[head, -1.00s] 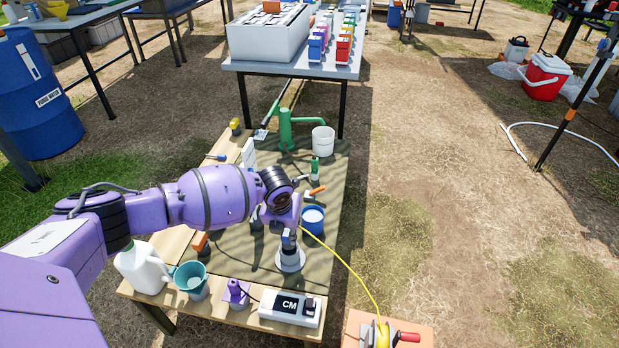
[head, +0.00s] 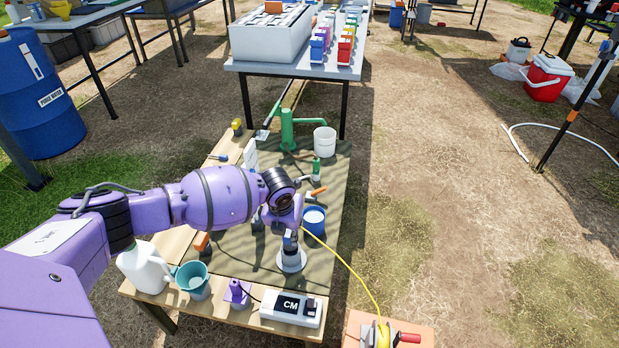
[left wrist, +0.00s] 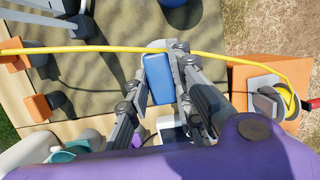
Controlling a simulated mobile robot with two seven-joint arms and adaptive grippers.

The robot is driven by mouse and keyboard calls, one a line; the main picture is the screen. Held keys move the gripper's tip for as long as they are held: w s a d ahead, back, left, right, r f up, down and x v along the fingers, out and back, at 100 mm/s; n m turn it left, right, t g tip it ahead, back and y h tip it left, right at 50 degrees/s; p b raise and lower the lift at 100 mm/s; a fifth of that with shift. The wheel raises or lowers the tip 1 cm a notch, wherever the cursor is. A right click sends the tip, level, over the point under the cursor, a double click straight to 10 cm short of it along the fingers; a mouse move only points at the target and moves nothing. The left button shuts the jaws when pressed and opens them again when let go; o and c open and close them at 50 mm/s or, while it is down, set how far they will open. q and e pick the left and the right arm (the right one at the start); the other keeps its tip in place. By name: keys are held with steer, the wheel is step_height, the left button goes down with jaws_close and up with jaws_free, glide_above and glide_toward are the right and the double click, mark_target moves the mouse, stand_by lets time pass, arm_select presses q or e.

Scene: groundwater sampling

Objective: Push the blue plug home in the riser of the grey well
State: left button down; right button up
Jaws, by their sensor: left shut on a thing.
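The grey well (head: 291,262) stands near the front of the work table as a short riser on a round pale base. My left gripper (head: 290,236) is right over its top, reaching in from the left. In the left wrist view the blue plug (left wrist: 158,78) sits between the two fingers of my left gripper (left wrist: 160,88), which are shut on it. The fingers and plug cover the riser's mouth, so I cannot tell how deep the plug sits. Part of the well's pale base (left wrist: 157,45) shows behind the plug. My right gripper is not in view.
A blue bucket (head: 314,222) stands close behind the well. A yellow line (head: 350,268) runs from a reel (head: 381,336) past my gripper. A CM box (head: 291,308), a purple holder (head: 237,292), a teal cup (head: 192,282) and a white jug (head: 143,268) line the front edge.

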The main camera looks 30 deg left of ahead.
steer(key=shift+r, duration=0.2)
arm_select(q)
steer(key=shift+f+b, duration=1.55)
steer(key=shift+f, duration=1.5)
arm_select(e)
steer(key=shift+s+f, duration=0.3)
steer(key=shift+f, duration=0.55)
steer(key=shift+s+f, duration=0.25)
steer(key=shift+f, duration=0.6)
arm_select(q)
steer(key=c, duration=1.5)
jaws_free()
steer(key=shift+o, duration=0.2)
steer(key=v, duration=1.2)
steer(key=shift+w, duration=0.1)
